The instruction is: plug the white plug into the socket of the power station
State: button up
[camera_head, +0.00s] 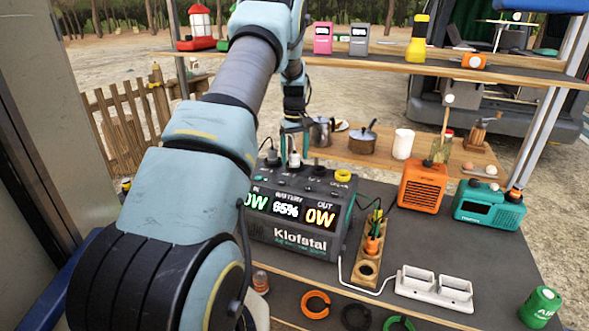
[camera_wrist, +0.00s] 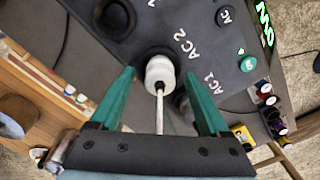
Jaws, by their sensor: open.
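The power station (camera_head: 300,215) stands on the dark table, its display reading 65% and OUT 0W. The white plug (camera_head: 294,160) is upright at a socket on its top panel. In the wrist view the white plug (camera_wrist: 160,70) sits over the socket marked AC2, with its cord running back toward my gripper. How deep it sits cannot be told. My gripper (camera_wrist: 160,85) is open, its green fingers on either side of the plug with gaps. In the head view my gripper (camera_head: 293,140) is just above the panel, partly hidden by my arm.
A dark plug (camera_head: 272,157) stands left of the white one. A yellow ring (camera_head: 343,175) is at the panel's right. A wooden block (camera_head: 370,255), white power strip (camera_head: 434,287) and orange heater (camera_head: 423,186) are to the right. A shelf (camera_head: 390,65) spans above.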

notch_tip(320, 180, up, 11)
jog(key=b, duration=0.3)
jog(key=shift+f+b, duration=0.1)
jog(key=shift+b, duration=0.3)
jog(key=s+a+f+m, duration=0.1)
jog(key=s+a, duration=0.3)
jog(key=s, duration=0.7)
jog(key=s+a+f+m+t, duration=0.1)
jog(key=s+a+f+m, duration=0.1)
jog(key=s, duration=0.9)
jog(key=s+a+f+m, duration=0.2)
jog(key=s+a, duration=0.3)
jog(key=s, duration=0.7)
jog(key=shift+a+f+t, duration=0.15)
jog(key=shift+a+t, duration=0.15)
jog(key=shift+c, duration=0.3)
